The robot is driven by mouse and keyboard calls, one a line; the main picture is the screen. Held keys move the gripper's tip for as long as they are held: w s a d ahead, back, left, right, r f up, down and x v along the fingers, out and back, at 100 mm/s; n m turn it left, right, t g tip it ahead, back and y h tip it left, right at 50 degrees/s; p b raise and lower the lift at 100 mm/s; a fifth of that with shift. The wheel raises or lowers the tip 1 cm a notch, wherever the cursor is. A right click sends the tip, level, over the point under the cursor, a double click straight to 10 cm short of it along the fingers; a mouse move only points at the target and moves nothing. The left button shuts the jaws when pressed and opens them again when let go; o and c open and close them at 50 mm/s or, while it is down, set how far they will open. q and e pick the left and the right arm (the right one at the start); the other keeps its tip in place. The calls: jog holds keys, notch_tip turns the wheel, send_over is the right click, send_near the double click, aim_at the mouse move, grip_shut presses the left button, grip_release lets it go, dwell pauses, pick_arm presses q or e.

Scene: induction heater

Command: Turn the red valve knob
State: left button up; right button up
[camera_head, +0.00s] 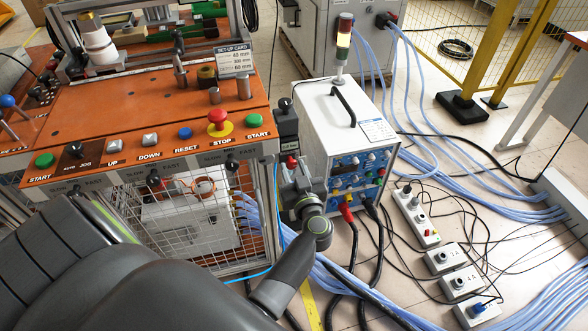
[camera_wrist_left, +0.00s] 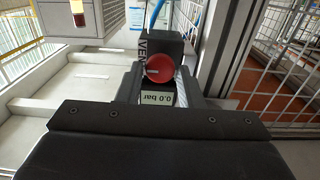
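The red valve knob (camera_wrist_left: 160,67) is a round red knob on a black box (camera_wrist_left: 158,44) with white lettering, in the middle of the left wrist view. A small label reading 0.0 bar (camera_wrist_left: 157,98) shows upside down just below it. My left gripper (camera_wrist_left: 160,84) is open, with one finger on each side of the knob's lower part. I cannot tell whether the fingers touch it. In the head view the black box (camera_head: 287,127) stands between the orange bench and the white unit, with my left gripper (camera_head: 293,174) close in front, largely hiding the knob. My right gripper is not in view.
The orange bench (camera_head: 150,120) with a button row and wire cage is on the left. A white power unit (camera_head: 345,125) with cables stands close on the right. Pale blue hoses (camera_head: 470,190) and several socket boxes lie on the floor.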

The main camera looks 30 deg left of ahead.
pick_arm(q)
jog(key=c, duration=0.5)
jog(key=shift+c, duration=0.2)
